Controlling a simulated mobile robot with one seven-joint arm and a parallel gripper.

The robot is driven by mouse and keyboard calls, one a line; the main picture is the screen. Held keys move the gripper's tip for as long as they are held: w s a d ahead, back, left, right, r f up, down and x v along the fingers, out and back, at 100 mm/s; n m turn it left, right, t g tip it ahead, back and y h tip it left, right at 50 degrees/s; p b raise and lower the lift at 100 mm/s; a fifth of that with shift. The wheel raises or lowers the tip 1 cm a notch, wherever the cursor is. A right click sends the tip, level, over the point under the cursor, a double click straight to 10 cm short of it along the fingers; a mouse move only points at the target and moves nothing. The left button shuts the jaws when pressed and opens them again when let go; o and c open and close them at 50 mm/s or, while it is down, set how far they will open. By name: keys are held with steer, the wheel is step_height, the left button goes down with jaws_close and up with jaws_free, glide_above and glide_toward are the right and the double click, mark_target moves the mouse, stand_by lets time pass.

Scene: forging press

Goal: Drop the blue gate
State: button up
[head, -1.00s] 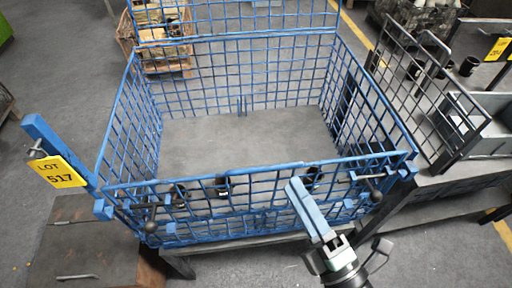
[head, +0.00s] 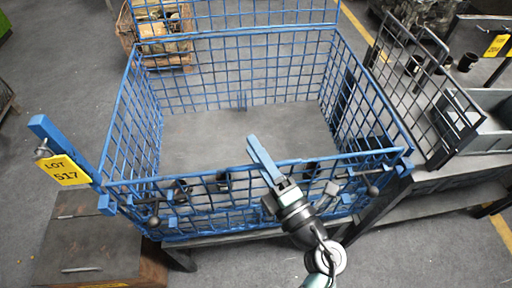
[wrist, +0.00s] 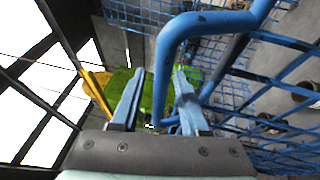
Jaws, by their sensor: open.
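The blue gate (head: 215,205) is the mesh front panel of the blue wire crate (head: 130,85). It stands upright, with dark knobs at its left (head: 153,222) and right (head: 373,190) ends. My gripper (head: 258,150) is at the middle of the gate's top rail, its fingers reaching over the rail in the head view. In the wrist view my gripper (wrist: 157,90) is open, with two light blue fingers apart. A bent blue tube (wrist: 166,55) shows in the gap beside the right finger. I cannot tell whether it touches.
The crate floor (head: 225,130) is empty. A yellow "LOT 517" tag (head: 63,170) hangs on a blue post at the left. A dark bench with a black rack (head: 425,90) and a grey bin (head: 490,125) stands close on the right. A brown box (head: 90,240) is at lower left.

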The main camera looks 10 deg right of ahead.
steer(key=shift+w, duration=0.15)
jaws_close()
stand_by(1.4)
